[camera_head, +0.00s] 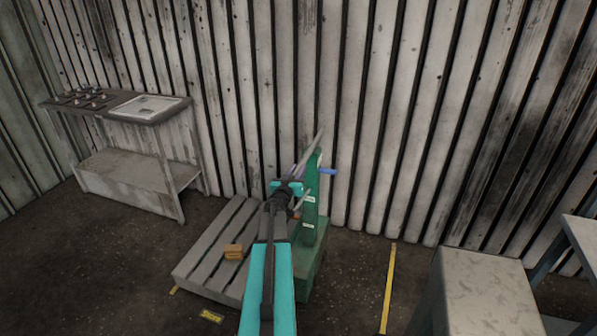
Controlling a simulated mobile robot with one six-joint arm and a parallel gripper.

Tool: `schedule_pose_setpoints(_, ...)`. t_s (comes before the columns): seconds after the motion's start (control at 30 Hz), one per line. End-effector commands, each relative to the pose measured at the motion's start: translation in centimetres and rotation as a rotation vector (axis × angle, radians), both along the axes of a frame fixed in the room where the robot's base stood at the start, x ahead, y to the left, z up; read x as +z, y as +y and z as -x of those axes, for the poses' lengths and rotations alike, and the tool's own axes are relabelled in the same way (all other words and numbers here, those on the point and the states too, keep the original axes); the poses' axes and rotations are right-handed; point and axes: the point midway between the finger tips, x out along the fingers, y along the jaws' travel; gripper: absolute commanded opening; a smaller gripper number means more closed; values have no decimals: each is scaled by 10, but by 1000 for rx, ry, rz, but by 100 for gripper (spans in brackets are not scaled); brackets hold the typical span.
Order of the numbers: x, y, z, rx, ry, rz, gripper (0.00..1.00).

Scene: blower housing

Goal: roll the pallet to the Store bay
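The grey slatted pallet (200,270) rests on the floor against the corrugated wall. A green machine (313,185) with a tall upright stands at its right end; I cannot tell exactly how it sits against the pallet. A yellow label reading "Store" (211,316) lies on the floor just in front of the pallet's near edge. My teal arm reaches out over the pallet's right part, and my gripper (288,186) is beside the green upright. Its fingers are too small and overlapped to show whether they are open or hold anything. My arm hides part of the pallet and machine.
A small orange-brown box (233,251) sits on the pallet. A metal workbench (125,180) with a tray and small parts stands at the left wall. A yellow floor line (388,290) runs right of the machine. Grey-topped tables (485,290) stand at the right.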

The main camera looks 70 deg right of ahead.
Motion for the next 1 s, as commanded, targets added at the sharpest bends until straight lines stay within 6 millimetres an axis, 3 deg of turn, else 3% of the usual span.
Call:
schedule_pose_setpoints(0.03,0,0,0,0,0,0,13)
schedule_pose_setpoints(0.13,0,0,1,-1,0,0,0)
schedule_pose_setpoints(1.0,0,0,2,-3,0,0,0)
